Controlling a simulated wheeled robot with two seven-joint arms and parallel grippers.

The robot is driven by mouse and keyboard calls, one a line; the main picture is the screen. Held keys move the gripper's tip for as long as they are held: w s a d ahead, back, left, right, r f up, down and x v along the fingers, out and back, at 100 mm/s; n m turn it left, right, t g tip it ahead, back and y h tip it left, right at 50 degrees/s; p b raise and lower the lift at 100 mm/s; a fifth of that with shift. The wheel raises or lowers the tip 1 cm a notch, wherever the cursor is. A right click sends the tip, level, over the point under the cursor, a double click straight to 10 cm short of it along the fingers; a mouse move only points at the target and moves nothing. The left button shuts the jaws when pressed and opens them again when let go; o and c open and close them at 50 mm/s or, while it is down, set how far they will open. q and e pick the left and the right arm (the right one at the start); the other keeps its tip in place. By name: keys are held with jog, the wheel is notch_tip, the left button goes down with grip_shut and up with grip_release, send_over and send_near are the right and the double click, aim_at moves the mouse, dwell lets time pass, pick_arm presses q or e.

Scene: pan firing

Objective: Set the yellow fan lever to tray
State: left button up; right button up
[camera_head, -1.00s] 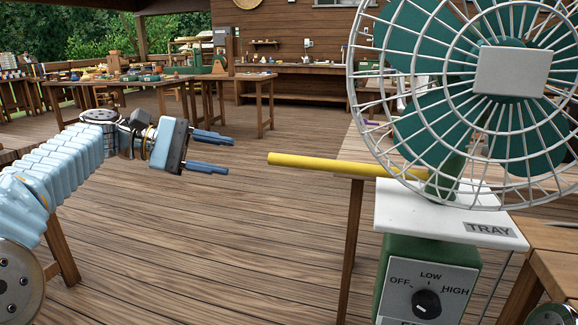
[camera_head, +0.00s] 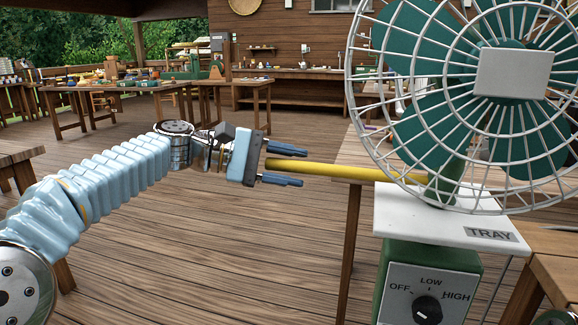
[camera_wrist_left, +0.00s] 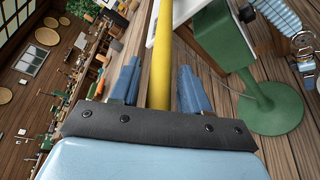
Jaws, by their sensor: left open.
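The yellow lever (camera_head: 340,172) sticks out to the left from the base of the green fan (camera_head: 480,120), above a white plate labelled TRAY (camera_head: 440,216). My left gripper (camera_head: 285,166) is open at the lever's free left end, with one finger on each side of it. In the left wrist view, the yellow lever (camera_wrist_left: 161,60) runs between the two blue fingers (camera_wrist_left: 158,88); a gap shows on both sides. My right gripper is not in the head view.
A green control box with an OFF-LOW-HIGH knob (camera_head: 428,309) is under the plate. A wooden table (camera_head: 352,160) stands behind the lever, and another wooden surface (camera_head: 550,262) is at right. The floor at left centre is clear.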

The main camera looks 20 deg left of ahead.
pick_arm(q)
grip_shut()
jog(key=shift+s, duration=0.1)
dwell(0.3)
